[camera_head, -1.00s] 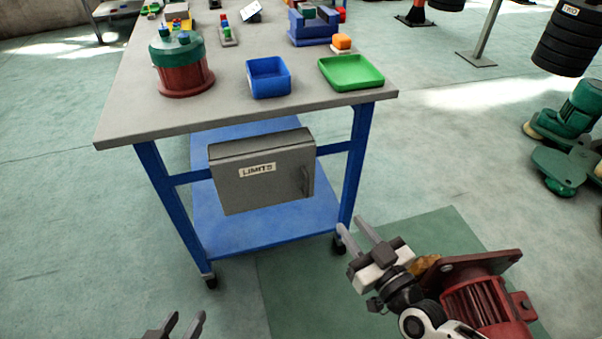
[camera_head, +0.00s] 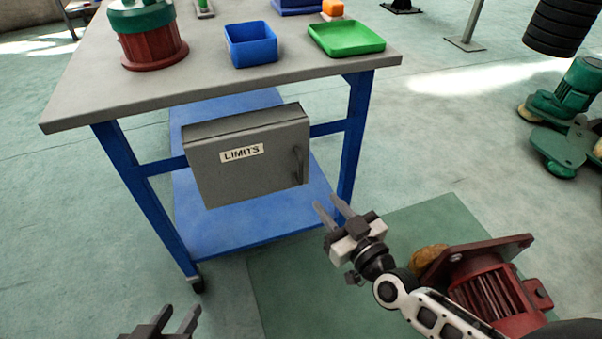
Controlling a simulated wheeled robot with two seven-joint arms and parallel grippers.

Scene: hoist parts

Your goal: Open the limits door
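The grey box labelled LIMITS (camera_head: 215,178) hangs under the front edge of the table. Its front door is closed, with the label (camera_head: 241,152) near the middle and an upright handle (camera_head: 299,163) at the door's right side. My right gripper (camera_head: 328,209) is open and empty, below and right of the handle and apart from it. My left gripper (camera_head: 177,318) is open at the bottom edge, below the box, with nothing seen between its fingers. Most of my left arm is out of view.
The grey table (camera_head: 90,88) on blue legs holds a red and green drum (camera_head: 150,45), a blue bin (camera_head: 251,46) and a green tray (camera_head: 346,39). A red motor (camera_head: 492,290) sits on the green mat (camera_head: 440,222) by my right arm.

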